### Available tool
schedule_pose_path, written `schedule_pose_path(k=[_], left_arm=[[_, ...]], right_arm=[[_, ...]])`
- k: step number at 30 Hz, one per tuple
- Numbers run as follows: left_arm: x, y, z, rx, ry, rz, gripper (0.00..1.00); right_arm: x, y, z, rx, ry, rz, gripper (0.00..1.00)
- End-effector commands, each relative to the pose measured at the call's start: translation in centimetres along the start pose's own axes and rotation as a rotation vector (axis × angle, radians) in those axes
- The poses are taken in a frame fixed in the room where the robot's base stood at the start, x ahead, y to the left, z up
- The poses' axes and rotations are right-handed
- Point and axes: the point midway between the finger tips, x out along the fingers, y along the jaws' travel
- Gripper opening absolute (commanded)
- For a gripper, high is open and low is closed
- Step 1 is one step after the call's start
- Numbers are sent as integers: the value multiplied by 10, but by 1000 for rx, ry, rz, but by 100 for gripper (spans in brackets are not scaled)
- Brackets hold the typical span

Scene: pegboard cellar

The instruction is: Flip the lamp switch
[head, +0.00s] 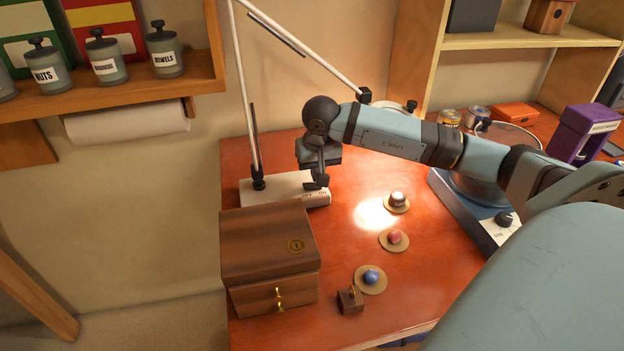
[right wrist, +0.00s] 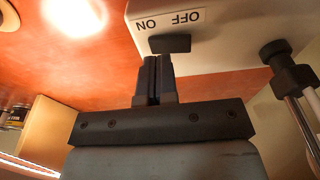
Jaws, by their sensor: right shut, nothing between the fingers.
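The lamp has a white base (head: 260,191) on the red-brown table, with thin white arm rods rising from it. In the right wrist view the base (right wrist: 235,40) carries a dark switch (right wrist: 170,43) beside upside-down ON and OFF labels, ON to the left and OFF to the right. My right gripper (head: 320,184) is at the front right end of the base. Its fingers (right wrist: 155,62) are shut and empty, with their tips right at the switch; I cannot tell if they touch it. A bright patch of light lies on the table. My left gripper is out of view.
A wooden box (head: 268,245) stands just in front of the lamp base. Round pads with a white (head: 398,198), a red (head: 394,237) and a blue knob (head: 371,277) lie to the right. A turntable-like device (head: 470,205) sits under my right arm.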

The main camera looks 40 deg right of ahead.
Motion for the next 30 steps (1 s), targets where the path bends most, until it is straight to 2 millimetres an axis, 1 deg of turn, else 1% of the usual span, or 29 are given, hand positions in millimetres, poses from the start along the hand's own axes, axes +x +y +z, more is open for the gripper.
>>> schedule_pose_path(k=[1, 3, 18, 30], left_arm=[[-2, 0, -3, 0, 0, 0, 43], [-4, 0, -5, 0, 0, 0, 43], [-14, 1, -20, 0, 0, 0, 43], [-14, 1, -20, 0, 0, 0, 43]], right_arm=[[-7, 0, -1, 0, 1, 0, 0], [-12, 0, -2, 0, 2, 0, 0], [-51, 0, -8, 0, 1, 1, 0], [-52, 0, -8, 0, 0, 1, 0]])
